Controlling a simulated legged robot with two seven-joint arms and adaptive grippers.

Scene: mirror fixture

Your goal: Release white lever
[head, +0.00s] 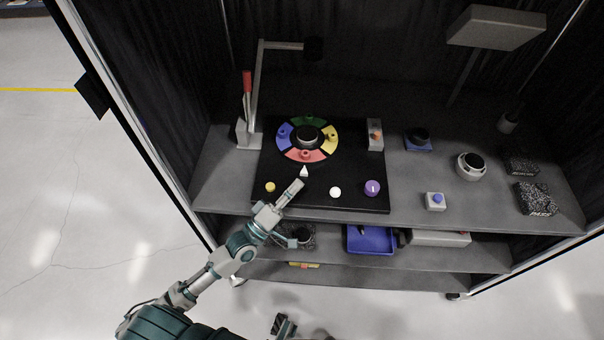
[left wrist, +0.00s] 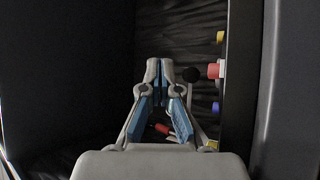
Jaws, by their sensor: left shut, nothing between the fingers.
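A grey lever stand (head: 243,138) is at the left end of the upper shelf. A red-handled lever (head: 247,82) stands upright on it, and a pale lever beside it is too small to make out clearly. In the left wrist view a red handle (left wrist: 162,129) and a whitish bar show through the gap behind the fingertips. My left gripper (head: 298,184) is shut and empty, over the front of the black board, right of and nearer than the stand, apart from it. In the left wrist view the fingertips (left wrist: 160,70) meet. A dark part low in the head view may be my right gripper (head: 283,326).
The black board (head: 355,198) carries a coloured ring (head: 307,156), a small white pointed piece (head: 304,172) by my left fingertips and several knobs. A grey post with a black end (head: 313,48) overhangs behind. Other devices stand on the right; a blue tray (head: 370,240) is below.

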